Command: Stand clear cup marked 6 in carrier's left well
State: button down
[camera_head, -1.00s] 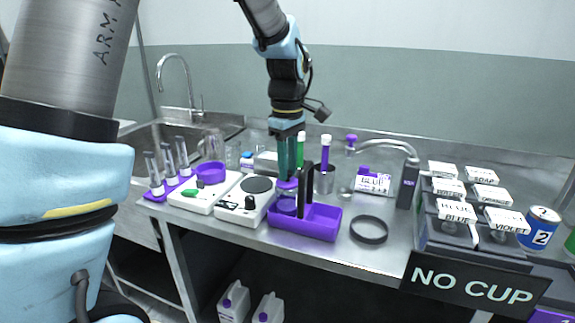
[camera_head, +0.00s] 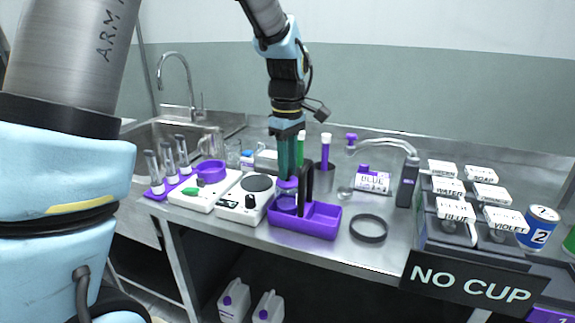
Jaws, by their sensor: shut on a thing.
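The purple carrier (camera_head: 322,222) stands on the steel bench, with a dark upright handle (camera_head: 306,187) in its middle. My gripper (camera_head: 288,176) points straight down over the carrier's left well. It is shut on a cup with purple content or marking (camera_head: 287,200), whose lower part sits at the left well, inside the carrier's outline. The cup looks upright. Its number cannot be read, and I cannot tell whether its base touches the well floor. The right well (camera_head: 322,215) looks empty.
A dispenser with a NO CUP sign (camera_head: 471,283) is far right.

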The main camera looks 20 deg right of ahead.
jog(key=c, duration=0.6)
grip_release()
jog(key=shift+o, duration=0.3)
jog(key=o, duration=0.4)
jog(key=shift+r+p, duration=3.1)
jog(key=shift+r, duration=0.45)
jog(key=shift+c, duration=0.2)
grip_shut()
